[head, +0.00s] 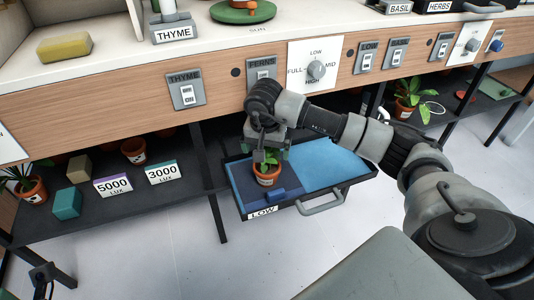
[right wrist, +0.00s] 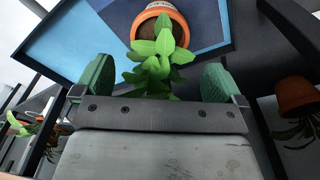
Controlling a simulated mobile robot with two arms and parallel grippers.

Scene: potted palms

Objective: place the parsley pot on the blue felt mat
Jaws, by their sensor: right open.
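A small terracotta pot with a leafy green plant (head: 267,178) stands in the pulled-out tray labelled LOW (head: 263,213). It also shows in the right wrist view (right wrist: 160,20), with writing on its rim too small to read. The tray floor has bright blue (head: 325,165) and dark blue areas; the pot is on the dark part. I cannot tell felt edge from shadow. My right gripper (head: 266,153) is over the plant, pointing down. In the right wrist view its green fingers (right wrist: 157,80) are apart, with leaves between them and the pot beyond the tips.
A bench with switches and a knob (head: 316,70) overhangs the tray. The lower shelf holds other potted plants (head: 133,150), a teal block (head: 67,203) and lux signs (head: 113,185). The tray has a front handle (head: 320,205). The bright blue right part of the tray is clear.

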